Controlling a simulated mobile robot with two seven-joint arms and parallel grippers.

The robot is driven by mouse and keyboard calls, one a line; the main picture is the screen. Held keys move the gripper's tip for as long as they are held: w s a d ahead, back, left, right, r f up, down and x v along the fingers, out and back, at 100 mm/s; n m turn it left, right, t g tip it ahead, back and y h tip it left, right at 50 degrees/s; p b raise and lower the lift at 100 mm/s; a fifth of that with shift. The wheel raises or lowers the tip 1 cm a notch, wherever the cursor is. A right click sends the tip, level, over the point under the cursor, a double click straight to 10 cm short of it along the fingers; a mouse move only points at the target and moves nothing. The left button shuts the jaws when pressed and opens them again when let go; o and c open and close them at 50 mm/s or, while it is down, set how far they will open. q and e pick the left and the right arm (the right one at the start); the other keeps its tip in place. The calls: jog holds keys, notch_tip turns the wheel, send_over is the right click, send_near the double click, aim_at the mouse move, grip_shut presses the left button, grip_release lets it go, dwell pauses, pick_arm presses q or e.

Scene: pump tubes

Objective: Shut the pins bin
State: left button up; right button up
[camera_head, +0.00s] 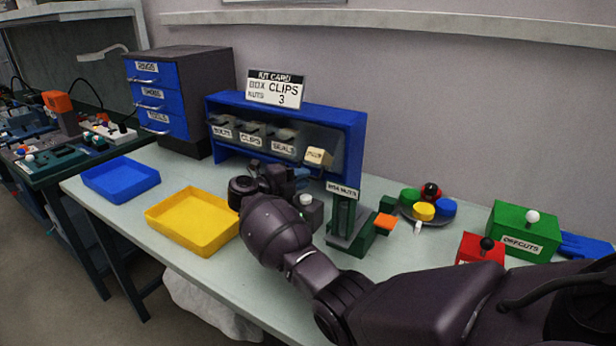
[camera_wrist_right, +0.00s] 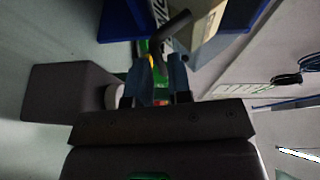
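The pins bin (camera_head: 318,157) is the rightmost bin in the blue rack (camera_head: 352,135). Its beige front stands out farther than its neighbours, and its label is only partly readable. In the right wrist view a beige box side, probably this bin (camera_wrist_right: 205,30), is at the top, with a dark bar in front of it. My right gripper (camera_head: 300,178) is just below and in front of the rack, left of the pins bin. In the wrist view its two bluish fingers (camera_wrist_right: 158,82) stand apart with nothing clearly held between them. My left gripper is out of view.
A grey block with a white knob (camera_head: 307,200) is close beside my right gripper. A green stand (camera_head: 345,228) is right of it. Yellow (camera_head: 190,240) and blue (camera_head: 120,187) trays lie left. Blue drawers (camera_head: 147,75) stand behind. Red (camera_head: 482,247) and green (camera_head: 510,215) boxes are right.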

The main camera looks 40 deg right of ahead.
jog(key=shift+d+f, duration=0.15)
jog(key=shift+d, duration=0.95)
jog(key=shift+c, duration=0.3)
grip_shut()
